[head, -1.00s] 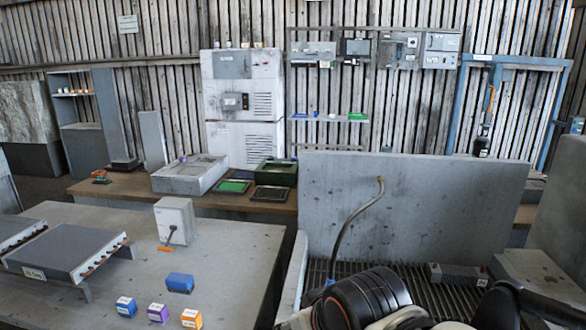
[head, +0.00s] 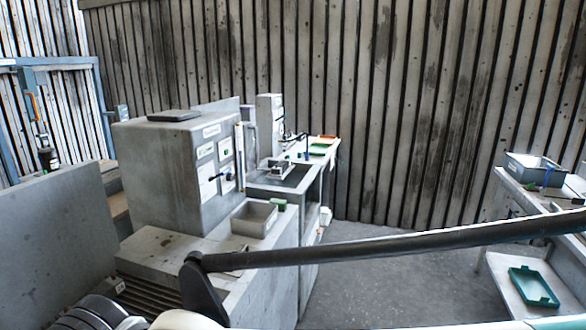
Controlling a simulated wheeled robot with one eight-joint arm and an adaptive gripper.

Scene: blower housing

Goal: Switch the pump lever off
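No lever in view can be read for certain as the pump lever. A grey cabinet (head: 160,170) stands left of the middle, with a labelled panel on its right-hand face. A small dark handle (head: 220,176) sticks out from that panel. The label text is too small to read, and I cannot tell the handle's setting. My gripper is not visible in the head view; only rounded dark and white parts of my arm show at the bottom left.
A grey open bin (head: 254,217) stands on the bench right of the cabinet. Floor (head: 400,275) is free between. A long dark bar crosses the foreground.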

